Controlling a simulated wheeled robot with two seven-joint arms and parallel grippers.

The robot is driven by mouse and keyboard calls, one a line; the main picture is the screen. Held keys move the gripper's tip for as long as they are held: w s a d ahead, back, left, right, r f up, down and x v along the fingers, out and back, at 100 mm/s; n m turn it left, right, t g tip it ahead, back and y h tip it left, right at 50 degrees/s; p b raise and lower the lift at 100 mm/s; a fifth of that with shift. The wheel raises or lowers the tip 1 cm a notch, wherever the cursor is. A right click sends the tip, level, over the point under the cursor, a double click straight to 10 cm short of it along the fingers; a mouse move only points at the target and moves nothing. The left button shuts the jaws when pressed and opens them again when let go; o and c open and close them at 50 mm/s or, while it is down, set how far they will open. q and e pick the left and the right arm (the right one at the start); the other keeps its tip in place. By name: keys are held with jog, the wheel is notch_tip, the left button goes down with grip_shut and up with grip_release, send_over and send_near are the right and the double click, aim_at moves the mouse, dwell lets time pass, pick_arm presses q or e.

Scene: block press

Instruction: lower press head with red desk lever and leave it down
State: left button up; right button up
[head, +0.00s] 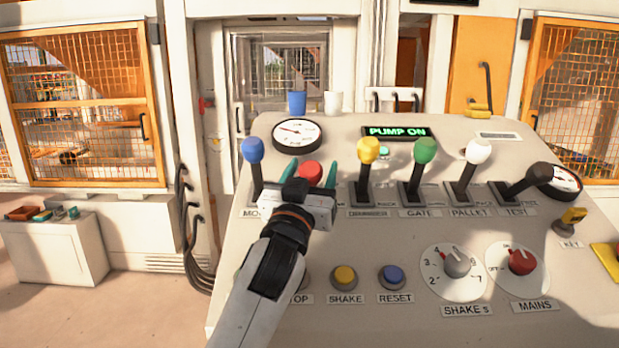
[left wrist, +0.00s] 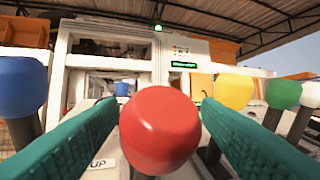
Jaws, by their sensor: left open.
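The red lever's round knob (head: 311,172) stands on the sloping desk, between the blue lever and the yellow lever. My left gripper (head: 312,168) is open, with its green fingers on either side of the red knob. In the left wrist view the red knob (left wrist: 158,130) is large and central between the two green fingers, with gaps showing beside it. The red lever's shaft and label are mostly hidden behind my gripper in the head view. I cannot make out the press head in either view. My right gripper is not in view.
The blue lever (head: 254,152) is close on the left and the yellow lever (head: 369,150) on the right. Green (head: 426,150), white (head: 478,150) and black levers follow. A display (head: 396,132) reads PUMP ON. Buttons and dials fill the desk's near part.

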pick_arm(q)
jog(key=b+v, duration=0.3)
jog(key=v, duration=0.9)
dwell(0.4)
dwell(1.5)
dwell(0.7)
